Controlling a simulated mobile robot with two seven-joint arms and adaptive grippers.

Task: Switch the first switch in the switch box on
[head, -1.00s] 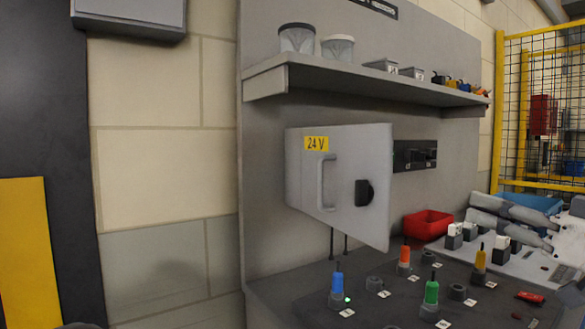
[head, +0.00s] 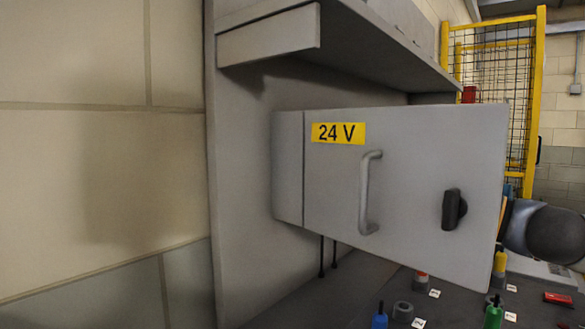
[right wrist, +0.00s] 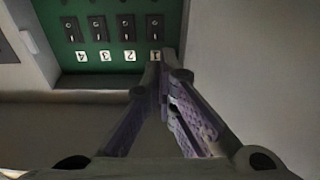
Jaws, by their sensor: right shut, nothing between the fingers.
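The grey switch box (head: 288,165) is on the wall panel. Its door (head: 410,200) has a yellow 24 V label, a handle and a black knob, and stands open, hiding the inside from the head view. In the right wrist view, a green panel (right wrist: 104,50) inside the box carries several black switches in a row, with upside-down number labels. The first switch (right wrist: 155,26) is the rightmost. My right gripper (right wrist: 164,62) is shut and empty, its tips over the label 1, just below that switch in the picture. Contact and the switch's position cannot be told. My left gripper is not in view.
The open door leaves little room beside my right arm. A shelf (head: 268,40) runs above the box. A bench (head: 345,300) below holds blue, green and yellow connectors and a red part (head: 557,298). A yellow mesh fence (head: 539,95) stands behind at right.

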